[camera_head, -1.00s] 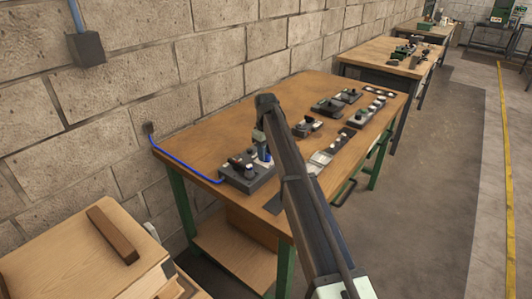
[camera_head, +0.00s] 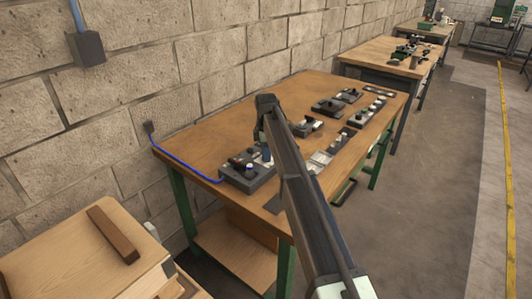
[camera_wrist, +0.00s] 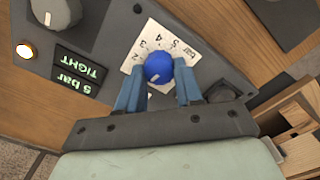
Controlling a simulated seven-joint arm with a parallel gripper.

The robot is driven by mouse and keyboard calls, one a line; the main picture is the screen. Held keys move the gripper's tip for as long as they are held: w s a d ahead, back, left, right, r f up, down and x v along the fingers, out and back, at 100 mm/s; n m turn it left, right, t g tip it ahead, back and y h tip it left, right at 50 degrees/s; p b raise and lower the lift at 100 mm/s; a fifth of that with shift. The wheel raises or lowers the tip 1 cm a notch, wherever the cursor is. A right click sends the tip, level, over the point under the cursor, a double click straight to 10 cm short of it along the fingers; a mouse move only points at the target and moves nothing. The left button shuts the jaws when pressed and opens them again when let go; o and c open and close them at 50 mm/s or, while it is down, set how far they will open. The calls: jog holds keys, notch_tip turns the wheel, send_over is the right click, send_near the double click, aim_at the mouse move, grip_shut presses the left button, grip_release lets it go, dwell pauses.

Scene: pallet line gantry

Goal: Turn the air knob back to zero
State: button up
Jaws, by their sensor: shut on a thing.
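The blue air knob (camera_wrist: 158,66) sits on a white dial plate (camera_wrist: 135,66) with numbers and the word bar, partly hidden by my fingers. A short white mark on the knob points down and slightly left in the wrist view. My gripper (camera_wrist: 159,74) has its two blue fingers on either side of the knob and is shut on it. In the head view, my gripper (camera_head: 266,152) is low over the dark control box (camera_head: 246,178) on the bench.
A grey round knob (camera_wrist: 56,12) and a small lit white button (camera_wrist: 25,50) are left of the dial in the wrist view. A blue hose (camera_head: 187,168) runs from the wall to the box. Several other devices stand farther along the wooden bench (camera_head: 210,132).

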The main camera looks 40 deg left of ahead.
jog(key=shift+d+n, duration=0.1)
jog(key=shift+n, duration=1)
jog(key=o, duration=1)
jog(key=shift+o, duration=0.2)
notch_tip(320, 180, up, 14)
jog(key=shift+f, duration=0.15)
